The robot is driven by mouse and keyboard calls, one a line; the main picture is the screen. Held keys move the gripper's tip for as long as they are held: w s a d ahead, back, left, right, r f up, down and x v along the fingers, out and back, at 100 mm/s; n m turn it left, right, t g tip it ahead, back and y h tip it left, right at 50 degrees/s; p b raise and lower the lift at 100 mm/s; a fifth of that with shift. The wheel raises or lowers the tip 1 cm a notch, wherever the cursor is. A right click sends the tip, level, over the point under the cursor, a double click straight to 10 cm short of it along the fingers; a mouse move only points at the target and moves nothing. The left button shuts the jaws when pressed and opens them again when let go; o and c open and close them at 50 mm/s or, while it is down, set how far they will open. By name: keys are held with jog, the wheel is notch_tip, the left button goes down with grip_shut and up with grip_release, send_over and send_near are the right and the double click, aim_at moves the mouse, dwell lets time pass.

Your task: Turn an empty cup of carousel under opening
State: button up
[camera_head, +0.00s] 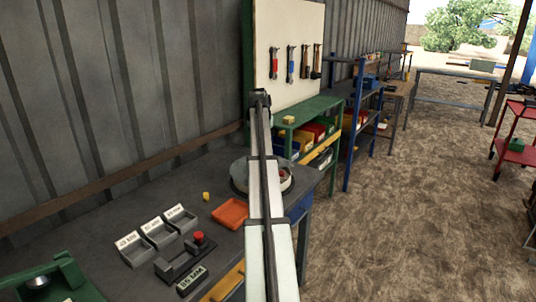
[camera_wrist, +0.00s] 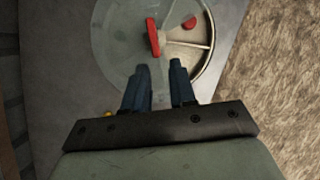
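The carousel (camera_wrist: 118,40) is a round grey disc on the table, seen from above in the wrist view. A red bar-shaped handle (camera_wrist: 153,38) stands up on its cover. To the right of the handle, a wedge-shaped opening (camera_wrist: 199,42) shows a pale compartment with a red piece (camera_wrist: 189,23) in its upper part. In the head view the carousel (camera_head: 240,178) is partly hidden behind my arm. My gripper (camera_wrist: 160,66) has its two dark fingers apart with nothing seen between them. The fingertips are just below the handle in the picture; their height above the disc is unclear.
In the head view, an orange tray (camera_head: 230,213), a small yellow piece (camera_head: 206,196), labelled grey bins (camera_head: 160,233) and a device with a red knob (camera_head: 198,237) stand on the table. A green press (camera_head: 50,278) is at lower left. A shelf (camera_head: 330,130) stands behind.

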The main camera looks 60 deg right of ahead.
jog(key=shift+m, duration=0.5)
jog(key=s+d+f, duration=0.1)
jog(key=s, duration=0.1)
jog(key=s+d+f, duration=0.1)
jog(key=s, duration=0.1)
jog(key=s+d+f, duration=0.1)
jog(key=s, duration=0.1)
jog(key=shift+s+f, duration=0.25)
jog(key=shift+f, duration=0.05)
grip_shut()
jog(key=s+a+f+m+t, duration=0.2)
jog(key=s+a+f+m, duration=0.3)
jog(key=s+f+m, duration=0.3)
jog(key=w+d+f+m, duration=0.1)
jog(key=w+f+m, duration=0.1)
jog(key=m, duration=0.2)
jog(key=w+d+f+m+t, duration=0.1)
jog(key=w+d+f+m, duration=0.1)
jog(key=m, duration=0.3)
jog(key=w+d+f+m+h, duration=0.1)
jog(key=w+d+f+m, duration=0.1)
jog(key=m, duration=0.2)
jog(key=shift+w+d+f+m+t, duration=0.1)
jog(key=shift+w+f+m+t, duration=0.05)
jog(key=shift+w+m+t, duration=0.2)
